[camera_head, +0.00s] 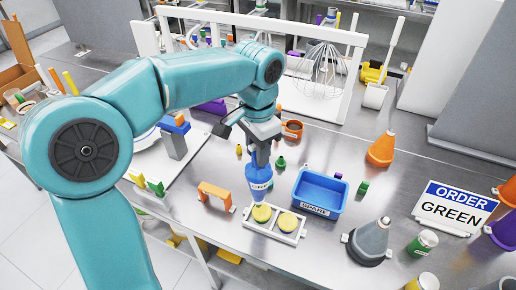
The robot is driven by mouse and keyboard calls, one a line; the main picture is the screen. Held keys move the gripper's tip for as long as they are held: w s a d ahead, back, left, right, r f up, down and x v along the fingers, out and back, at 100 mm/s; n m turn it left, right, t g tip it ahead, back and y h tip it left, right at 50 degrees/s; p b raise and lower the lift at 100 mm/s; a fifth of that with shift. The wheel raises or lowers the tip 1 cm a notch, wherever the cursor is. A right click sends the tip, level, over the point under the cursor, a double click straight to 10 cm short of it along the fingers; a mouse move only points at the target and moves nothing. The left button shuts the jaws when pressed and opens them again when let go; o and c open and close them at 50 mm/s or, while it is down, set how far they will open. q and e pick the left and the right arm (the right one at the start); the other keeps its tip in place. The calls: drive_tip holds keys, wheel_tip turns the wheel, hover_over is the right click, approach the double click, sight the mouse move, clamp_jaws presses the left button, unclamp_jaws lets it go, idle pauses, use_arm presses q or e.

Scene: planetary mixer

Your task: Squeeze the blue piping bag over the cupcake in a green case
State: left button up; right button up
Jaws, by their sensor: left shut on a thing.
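My left gripper (260,151) is shut on the blue piping bag (259,182). The bag hangs upright with its tip down, just above the left cupcake (262,213). A second cupcake (288,222) sits to its right in the same white holder (272,235). Both cupcakes look yellow on top. Their case colours are too small to tell. The bag's tip is close to the left cupcake, and I cannot tell whether it touches. My right gripper does not show.
A blue tray (320,191) marked SPARE stands right of the holder, and an orange arch (215,194) left of it. Orange (382,149) and grey (369,242) cones stand to the right. A sign (455,207) reads ORDER GREEN. A whisk (318,72) hangs behind.

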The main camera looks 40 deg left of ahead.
use_arm(q)
drive_tip(key=shift+w, duration=0.1)
drive_tip(key=shift+c, duration=0.3)
drive_tip(key=shift+o, duration=1.3)
drive_tip(key=c, duration=0.3)
drive_tip(key=shift+c, duration=0.2)
drive_tip(key=shift+s+d, duration=0.1)
drive_tip(key=shift+s, duration=0.1)
drive_tip(key=shift+s+d, duration=0.1)
drive_tip(key=shift+d, duration=0.05)
drive_tip(key=shift+s+d+r, duration=0.1)
drive_tip(key=shift+s+d, duration=0.1)
drive_tip(key=shift+s, duration=0.15)
drive_tip(key=shift+w, duration=0.15)
